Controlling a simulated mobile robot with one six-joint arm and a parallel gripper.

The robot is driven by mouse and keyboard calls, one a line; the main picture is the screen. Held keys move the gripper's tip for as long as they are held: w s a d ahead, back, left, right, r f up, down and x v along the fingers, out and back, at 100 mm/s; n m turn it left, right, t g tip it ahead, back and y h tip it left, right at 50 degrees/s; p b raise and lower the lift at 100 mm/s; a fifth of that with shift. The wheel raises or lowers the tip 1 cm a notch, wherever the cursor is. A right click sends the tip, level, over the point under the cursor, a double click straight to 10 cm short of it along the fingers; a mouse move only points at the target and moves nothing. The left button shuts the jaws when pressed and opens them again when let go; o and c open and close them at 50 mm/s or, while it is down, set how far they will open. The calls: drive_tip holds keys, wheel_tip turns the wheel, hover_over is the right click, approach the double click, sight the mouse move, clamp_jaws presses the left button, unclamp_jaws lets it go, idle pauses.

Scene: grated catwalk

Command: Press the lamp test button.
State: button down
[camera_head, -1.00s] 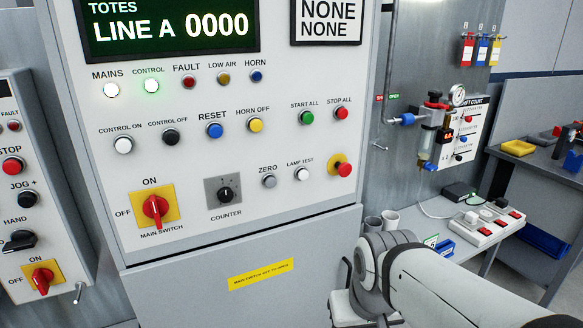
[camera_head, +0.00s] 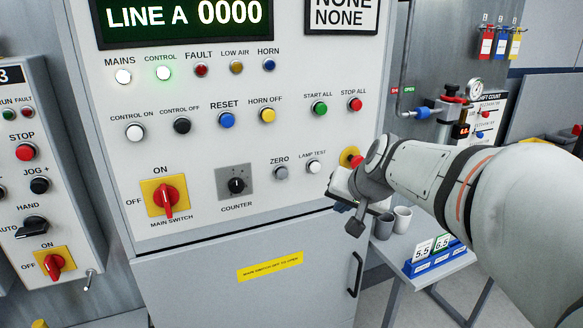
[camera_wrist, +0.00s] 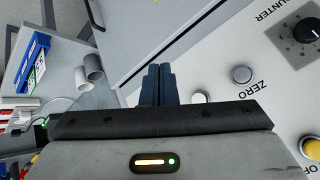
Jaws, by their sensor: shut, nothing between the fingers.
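The lamp test button (camera_head: 313,167) is a small white round button low on the right of the grey panel, under its "LAMP TEST" label. In the wrist view its white cap (camera_wrist: 199,97) shows only partly above the gripper body's edge. My gripper (camera_head: 340,206) is below and to the right of the button in the head view, partly hidden by my wrist. In the wrist view its dark fingers (camera_wrist: 158,70) are together and empty, over the panel's lower edge, left of the button. I see no contact with the button.
The grey zero button (camera_head: 281,172) sits just left of the lamp test button. A red mushroom button on yellow (camera_head: 350,156) is close on its right, partly behind my arm. Cups (camera_head: 402,219) and a blue card rack (camera_head: 437,259) stand on the side table.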

sight(315, 167)
drive_tip(key=w, duration=0.1)
drive_tip(key=w+r, duration=0.1)
drive_tip(key=w+d+m+t, duration=0.1)
drive_tip(key=shift+w+r, duration=0.1)
drive_tip(key=shift+r, duration=0.3)
drive_tip(key=shift+w, duration=0.1)
drive_tip(key=w+a+p, duration=0.2)
drive_tip(key=w+p, duration=0.2)
drive_tip(key=w, duration=0.4)
drive_tip(key=shift+a, duration=0.4)
drive_tip(key=shift+w, duration=0.15)
idle(1.4)
drive_tip(key=shift+w+a, duration=0.1)
drive_tip(key=shift+w, duration=0.25)
